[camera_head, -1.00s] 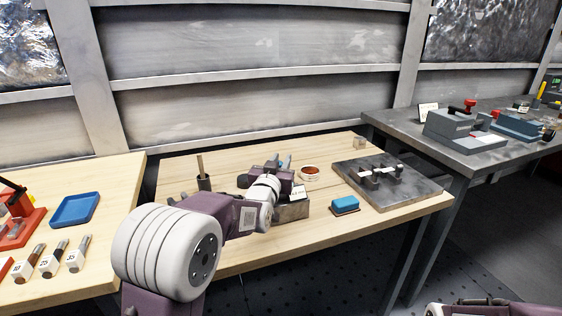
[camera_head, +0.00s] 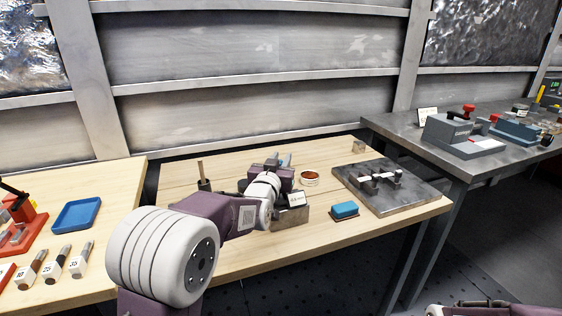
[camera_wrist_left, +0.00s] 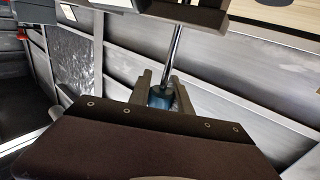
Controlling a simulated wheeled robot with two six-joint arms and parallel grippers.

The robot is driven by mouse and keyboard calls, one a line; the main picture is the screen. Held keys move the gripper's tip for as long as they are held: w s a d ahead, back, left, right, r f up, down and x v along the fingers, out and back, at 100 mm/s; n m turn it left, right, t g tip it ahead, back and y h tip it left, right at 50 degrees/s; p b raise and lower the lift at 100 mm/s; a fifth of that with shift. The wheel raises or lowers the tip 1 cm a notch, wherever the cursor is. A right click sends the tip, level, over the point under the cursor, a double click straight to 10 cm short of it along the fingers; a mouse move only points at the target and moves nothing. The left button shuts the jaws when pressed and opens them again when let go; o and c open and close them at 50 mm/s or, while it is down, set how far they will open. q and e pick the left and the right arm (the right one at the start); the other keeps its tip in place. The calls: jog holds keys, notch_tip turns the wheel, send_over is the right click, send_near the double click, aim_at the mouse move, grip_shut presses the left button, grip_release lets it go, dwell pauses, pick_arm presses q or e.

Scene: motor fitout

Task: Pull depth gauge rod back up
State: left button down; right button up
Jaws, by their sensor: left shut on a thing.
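In the left wrist view a shiny metal rod (camera_wrist_left: 175,55) runs from a dark block (camera_wrist_left: 190,12) to a blue knob (camera_wrist_left: 160,97) at its end. My left gripper (camera_wrist_left: 161,90) is shut on this knob, one finger on each side. In the head view my left wrist hangs over a grey block (camera_head: 291,218) with a white label (camera_head: 298,199) on the wooden table. Only an elbow part of my right arm shows at the bottom right edge.
A blue sponge-like block (camera_head: 344,210) and a dark plate (camera_head: 405,197) with metal fittings lie to the right. A round tin (camera_head: 309,179) stands behind. A dark cup (camera_head: 204,185) with a stick is at the left. The table's front middle is clear.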

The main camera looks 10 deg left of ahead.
pick_arm(q)
jog(key=shift+r, duration=0.25)
jog(key=c, duration=1.2)
grip_release()
jog(key=shift+o, duration=0.2)
jog(key=shift+s, duration=0.1)
jog(key=s, duration=0.9)
